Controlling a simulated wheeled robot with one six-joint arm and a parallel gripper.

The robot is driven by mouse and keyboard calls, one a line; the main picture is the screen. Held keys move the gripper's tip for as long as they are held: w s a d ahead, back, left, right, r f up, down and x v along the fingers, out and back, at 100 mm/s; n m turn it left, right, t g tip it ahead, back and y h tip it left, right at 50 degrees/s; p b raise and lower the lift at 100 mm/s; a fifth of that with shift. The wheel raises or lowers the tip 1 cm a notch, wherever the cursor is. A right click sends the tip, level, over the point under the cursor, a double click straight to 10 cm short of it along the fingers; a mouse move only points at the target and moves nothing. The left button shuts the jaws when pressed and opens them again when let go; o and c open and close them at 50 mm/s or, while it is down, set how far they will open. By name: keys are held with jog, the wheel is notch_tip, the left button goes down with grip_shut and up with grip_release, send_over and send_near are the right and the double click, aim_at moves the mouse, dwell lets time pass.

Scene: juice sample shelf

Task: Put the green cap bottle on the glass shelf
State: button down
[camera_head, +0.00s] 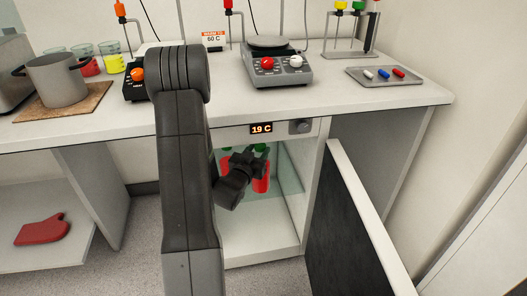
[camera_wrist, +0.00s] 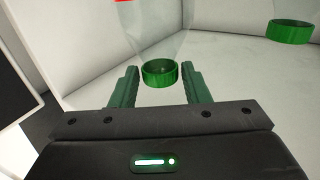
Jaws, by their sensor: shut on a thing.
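The green cap bottle shows in the wrist view as a green cap (camera_wrist: 160,73) on a clear body, with a bit of red at the top edge. My gripper (camera_wrist: 159,80) has its two green fingers on either side of this cap, shut on it. In the head view, my gripper (camera_head: 236,180) reaches into the open cabinet, and a red bottle (camera_head: 262,182) shows beside it, partly hidden. A second green cap (camera_wrist: 290,31) stands apart at the right of the wrist view. The glass shelf (camera_head: 290,180) shows as a pale greenish pane inside the cabinet, mostly behind my arm.
The cabinet door (camera_head: 360,225) stands open on the right. A 19 C display (camera_head: 261,128) is above the opening. The cabinet floor (camera_head: 265,240) looks clear.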

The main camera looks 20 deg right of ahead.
jog(key=x, duration=0.5)
jog(key=shift+w+d, duration=0.25)
jog(key=shift+f+b, duration=0.65)
jog(key=shift+f, duration=1.2)
jog(key=c, duration=0.8)
grip_release()
jog(key=shift+o, duration=0.2)
jog(key=shift+r, duration=0.25)
jog(key=v, duration=1.2)
jog(key=shift+p, duration=0.3)
jog(key=shift+f, duration=0.1)
